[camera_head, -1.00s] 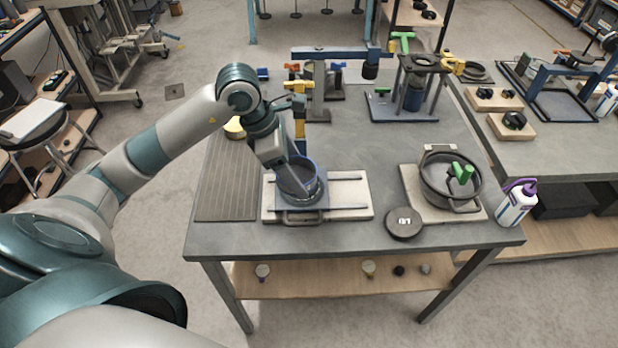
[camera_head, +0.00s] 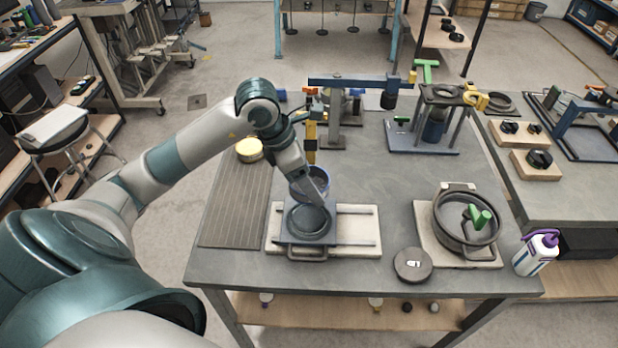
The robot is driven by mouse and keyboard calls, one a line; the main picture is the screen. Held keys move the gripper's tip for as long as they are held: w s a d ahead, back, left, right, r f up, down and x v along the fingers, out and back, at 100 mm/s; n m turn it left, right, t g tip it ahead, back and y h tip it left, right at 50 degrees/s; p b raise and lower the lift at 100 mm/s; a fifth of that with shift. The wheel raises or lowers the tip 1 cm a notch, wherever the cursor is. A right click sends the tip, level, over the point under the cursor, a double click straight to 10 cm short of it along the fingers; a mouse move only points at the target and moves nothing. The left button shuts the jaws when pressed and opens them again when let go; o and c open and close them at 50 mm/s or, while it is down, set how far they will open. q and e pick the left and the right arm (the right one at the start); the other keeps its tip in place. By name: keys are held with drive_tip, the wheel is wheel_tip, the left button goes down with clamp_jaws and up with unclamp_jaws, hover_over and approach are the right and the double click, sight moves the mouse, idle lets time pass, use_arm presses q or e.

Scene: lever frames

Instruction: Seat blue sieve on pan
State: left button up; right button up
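The blue sieve (camera_head: 304,186) is a round, blue-rimmed ring just behind the pan. The pan (camera_head: 308,222) is a dark, shallow round dish on a blue-grey plate with a front handle. My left gripper (camera_head: 321,198) reaches in from the left and appears shut on the near right side of the sieve's rim. The sieve looks raised and apart from the pan, overlapping its back edge in the picture; its exact height cannot be told. The gripper covers part of the sieve. My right gripper is not in view.
The plate rests on a pale board with two rails (camera_head: 358,229). To the right are a dark round lid (camera_head: 413,265) and a pot (camera_head: 450,229) with a green handle. A blue arm fixture (camera_head: 350,82) stands behind the sieve. A ribbed mat (camera_head: 235,205) lies left.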

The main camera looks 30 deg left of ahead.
use_arm(q)
drive_tip(key=shift+f+b, duration=0.8)
drive_tip(key=shift+f, duration=1.15)
wheel_tip(320, 180, down, 4)
drive_tip(key=b, duration=0.4)
drive_tip(key=shift+f+b, duration=0.2)
drive_tip(key=shift+b, duration=0.2)
drive_tip(key=shift+f+b, duration=0.35)
drive_tip(key=shift+b, duration=0.05)
drive_tip(key=o, duration=1.2)
drive_tip(key=shift+o, duration=0.2)
drive_tip(key=shift+s+r, duration=0.15)
